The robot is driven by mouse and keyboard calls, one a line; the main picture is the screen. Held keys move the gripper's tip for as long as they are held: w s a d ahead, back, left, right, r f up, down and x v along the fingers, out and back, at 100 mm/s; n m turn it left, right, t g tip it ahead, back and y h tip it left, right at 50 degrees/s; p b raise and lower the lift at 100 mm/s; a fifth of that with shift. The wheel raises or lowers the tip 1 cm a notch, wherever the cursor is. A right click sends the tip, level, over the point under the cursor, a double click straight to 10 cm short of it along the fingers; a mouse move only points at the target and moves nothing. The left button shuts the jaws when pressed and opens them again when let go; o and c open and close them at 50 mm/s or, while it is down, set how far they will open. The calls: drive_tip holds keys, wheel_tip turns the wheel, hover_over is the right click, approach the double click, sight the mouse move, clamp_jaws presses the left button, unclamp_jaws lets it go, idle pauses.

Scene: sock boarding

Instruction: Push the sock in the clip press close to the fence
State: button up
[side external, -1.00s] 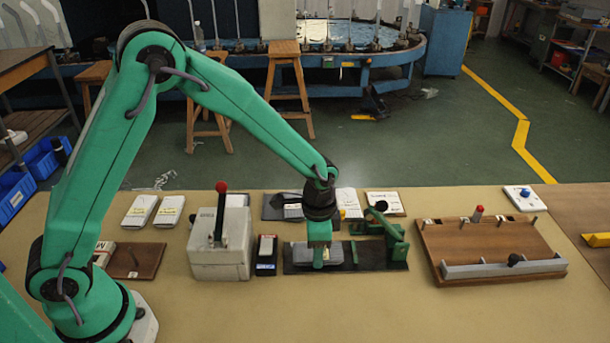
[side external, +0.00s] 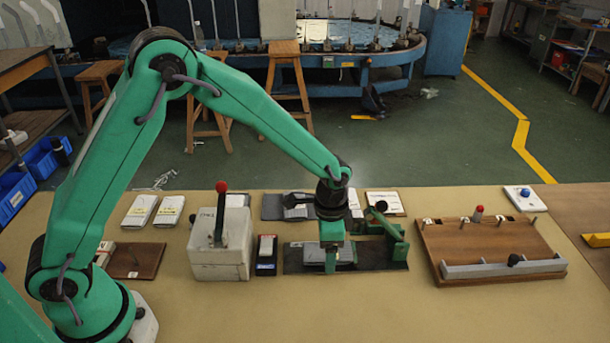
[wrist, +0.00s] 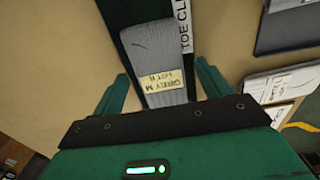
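The clip press is a black plate (side external: 294,263) with a green lever frame (side external: 397,245) at its right end. In the wrist view the sock (wrist: 160,45) bears a yellow label and lies beside the "TOE CLIP" strip. My gripper (side external: 331,270) is low over the sock. Its fingers (wrist: 162,71) are spread, one on either side of the sock in the wrist view, with gaps showing.
A white block with a red-knobbed lever (side external: 220,250) and a small black box (side external: 266,255) stand left of the press. Grey and white packs (side external: 385,203) lie behind it. A wooden board with a grey bar (side external: 490,245) is to the right. The table in front is clear.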

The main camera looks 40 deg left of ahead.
drive_tip(key=shift+r, duration=3.95)
